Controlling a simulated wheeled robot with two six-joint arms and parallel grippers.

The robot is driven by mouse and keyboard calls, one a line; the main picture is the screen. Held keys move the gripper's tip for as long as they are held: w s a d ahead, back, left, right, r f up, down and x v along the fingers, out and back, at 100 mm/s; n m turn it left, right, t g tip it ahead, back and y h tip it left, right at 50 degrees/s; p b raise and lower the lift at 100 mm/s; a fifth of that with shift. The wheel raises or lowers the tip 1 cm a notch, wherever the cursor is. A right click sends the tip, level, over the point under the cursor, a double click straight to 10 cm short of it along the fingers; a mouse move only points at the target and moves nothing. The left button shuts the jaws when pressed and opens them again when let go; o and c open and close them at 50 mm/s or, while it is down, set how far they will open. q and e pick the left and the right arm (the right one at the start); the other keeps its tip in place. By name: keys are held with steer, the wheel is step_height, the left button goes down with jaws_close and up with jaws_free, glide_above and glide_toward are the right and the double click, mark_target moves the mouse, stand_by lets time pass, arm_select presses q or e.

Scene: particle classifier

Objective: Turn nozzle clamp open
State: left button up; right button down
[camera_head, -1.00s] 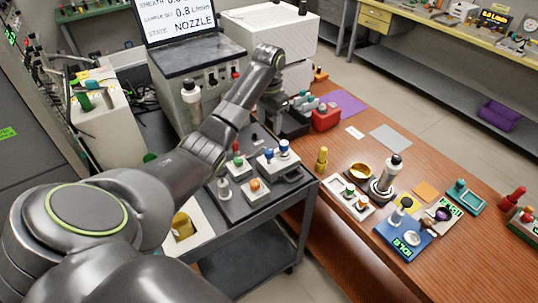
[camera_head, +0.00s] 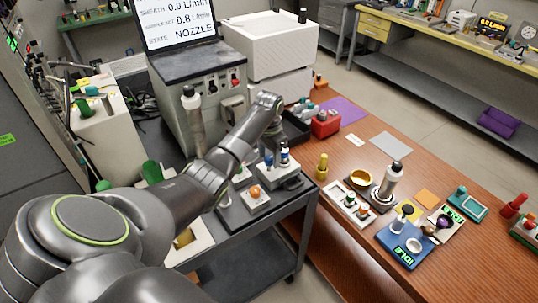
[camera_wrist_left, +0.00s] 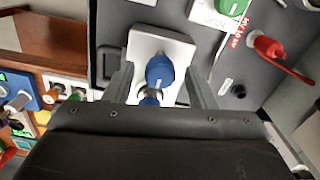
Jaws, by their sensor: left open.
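A blue knob (camera_wrist_left: 160,70) with a white pointer line stands on a white plate (camera_wrist_left: 178,47). In the left wrist view it lies between the two parted fingers of my left gripper (camera_wrist_left: 160,80), which is open around it. I cannot see contact. A green knob (camera_wrist_left: 233,7) beside an "OPEN" label is at the upper right of that view. In the head view my left gripper (camera_head: 277,132) points down over the cart, near blue knobs (camera_head: 267,158); its fingertips are hard to make out. No label naming the nozzle clamp is readable. My right gripper is not in view.
A red knob (camera_wrist_left: 268,46) with a red lead is right of the fingers. In the head view, an orange-knobbed block (camera_head: 255,192) stands near the cart's front edge. A screen (camera_head: 175,22) reads "NOZZLE". The wooden table (camera_head: 330,245) at right holds several small devices.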

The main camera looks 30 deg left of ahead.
arm_select(q)
steer(key=shift+c, duration=0.4)
steer(key=c, duration=0.9)
steer(key=shift+r+n+p, duration=0.25)
steer(key=shift+n+p, duration=0.35)
steer(key=shift+p, duration=0.3)
steer(key=n+p, duration=0.6)
steer(key=shift+n, duration=0.4)
steer(key=n+p, duration=0.1)
steer(key=n, duration=0.1)
steer(key=shift+w+n+p, duration=0.1)
steer(key=shift+n+p, duration=0.25)
steer(key=shift+n, duration=0.95)
steer(key=n, duration=0.5)
steer(key=shift+f, duration=0.1)
steer(key=shift+n, duration=0.3)
